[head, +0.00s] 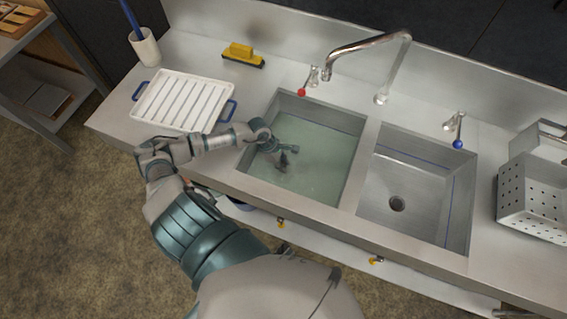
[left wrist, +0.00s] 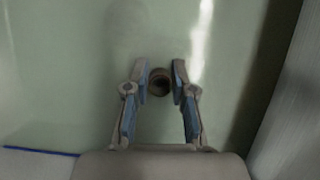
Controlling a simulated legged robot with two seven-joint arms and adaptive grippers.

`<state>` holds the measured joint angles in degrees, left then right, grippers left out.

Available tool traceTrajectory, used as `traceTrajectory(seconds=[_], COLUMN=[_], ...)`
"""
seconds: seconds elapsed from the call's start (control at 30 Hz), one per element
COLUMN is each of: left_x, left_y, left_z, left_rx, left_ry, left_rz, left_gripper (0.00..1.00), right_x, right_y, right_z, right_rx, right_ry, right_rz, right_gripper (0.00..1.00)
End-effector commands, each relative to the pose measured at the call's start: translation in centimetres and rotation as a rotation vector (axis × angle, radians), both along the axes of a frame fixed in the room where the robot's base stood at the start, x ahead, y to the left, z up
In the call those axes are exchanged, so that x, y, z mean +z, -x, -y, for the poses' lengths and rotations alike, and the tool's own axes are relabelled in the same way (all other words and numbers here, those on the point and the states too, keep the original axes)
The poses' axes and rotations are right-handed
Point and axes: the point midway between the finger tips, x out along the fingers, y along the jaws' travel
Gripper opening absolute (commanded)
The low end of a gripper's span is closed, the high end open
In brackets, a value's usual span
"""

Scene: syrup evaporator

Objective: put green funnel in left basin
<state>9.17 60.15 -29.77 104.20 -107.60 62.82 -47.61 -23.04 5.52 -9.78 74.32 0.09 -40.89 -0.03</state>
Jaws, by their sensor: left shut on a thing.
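The left basin (head: 335,180) holds pale green, cloudy water. My left gripper (head: 285,158) reaches down over its left part, low near the water. In the left wrist view the two fingers (left wrist: 161,80) close on a small dark, round, brownish thing (left wrist: 159,83) with a paler rim. I cannot tell whether this is part of a funnel; no clearly green funnel shows in either view. In the head view a dark shape at the fingers is too small to name. My right gripper is not in view.
The right basin (head: 430,180) is empty, with a drain. A white ribbed tray (head: 185,101), a yellow brush (head: 242,52) and a white cup (head: 145,48) stand on the left counter. A faucet (head: 372,42) arches behind the divider. A perforated metal basket (head: 530,196) is at right.

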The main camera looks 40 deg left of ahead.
Motion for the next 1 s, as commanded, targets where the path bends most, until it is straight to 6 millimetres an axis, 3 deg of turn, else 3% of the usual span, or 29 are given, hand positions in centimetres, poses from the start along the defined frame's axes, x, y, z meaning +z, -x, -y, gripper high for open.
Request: traceTrajectory(seconds=[1.0], left_x=[-0.89], left_y=[0.03], left_z=[-0.09], left_rx=[0.001], left_ry=[0.0], left_rz=[-0.002], left_gripper=[0.0], right_x=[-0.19], right_y=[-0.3], right_z=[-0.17], right_rx=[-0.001], right_ry=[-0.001], right_rz=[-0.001], right_gripper=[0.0])
